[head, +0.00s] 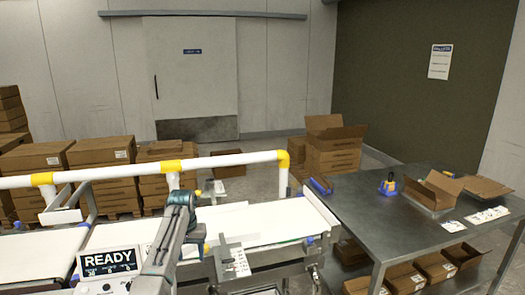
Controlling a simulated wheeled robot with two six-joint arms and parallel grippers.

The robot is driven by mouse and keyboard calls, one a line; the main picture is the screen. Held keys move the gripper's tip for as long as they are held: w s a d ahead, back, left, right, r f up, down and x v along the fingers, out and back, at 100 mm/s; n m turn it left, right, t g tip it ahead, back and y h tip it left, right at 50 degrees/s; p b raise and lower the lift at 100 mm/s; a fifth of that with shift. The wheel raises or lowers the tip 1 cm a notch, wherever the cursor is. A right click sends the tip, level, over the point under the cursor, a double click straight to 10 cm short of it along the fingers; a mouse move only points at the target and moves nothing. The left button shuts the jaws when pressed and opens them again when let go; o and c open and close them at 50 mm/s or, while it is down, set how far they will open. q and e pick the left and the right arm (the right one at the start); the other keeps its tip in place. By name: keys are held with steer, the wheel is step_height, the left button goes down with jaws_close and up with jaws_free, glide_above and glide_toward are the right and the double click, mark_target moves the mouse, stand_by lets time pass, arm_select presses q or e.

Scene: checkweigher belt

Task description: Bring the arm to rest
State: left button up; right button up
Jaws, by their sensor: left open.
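My left arm rises from the lower edge of the head view, left of centre, and bends at a teal joint over the near side of the white conveyor belt (285,217). My left gripper (198,238) is small and partly hidden by its own arm. It is open, and I see nothing held in it. It appears near the belt's front edge, beside the display reading READY (109,262); I cannot tell its exact height or whether it touches anything. My right gripper is not in view.
A white rail with yellow joints (172,166) runs behind the arm. A steel table (385,215) at right holds a blue-and-yellow tool (389,185), an open carton (433,190) and labels. Several cartons (102,150) are stacked behind the rail. Floor shows beyond the belt.

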arm_select(q)
steer(key=s+a+f+t, duration=0.1)
steer(key=s+a+f, duration=0.1)
steer(key=s+f, duration=0.75)
steer(key=s+a+f, duration=0.2)
steer(key=s+f, duration=0.6)
steer(key=s, duration=0.3)
steer(key=s+r+m+t, duration=0.1)
steer(key=s+r, duration=0.2)
steer(key=s, duration=1.2)
steer(key=s+r+t, duration=0.2)
steer(key=s+r, duration=0.1)
steer(key=s, duration=1.2)
steer(key=a+f+g+b, duration=0.25)
steer(key=f+b, duration=0.35)
steer(key=f, duration=3.1)
steer(key=s+a+f+b, duration=0.1)
steer(key=s+f+b, duration=0.2)
steer(key=s+f, duration=1.5)
step_height(320, 180, down, 4)
steer(key=shift+a+r+y+b, duration=0.1)
steer(key=shift+a+y+b, duration=0.3)
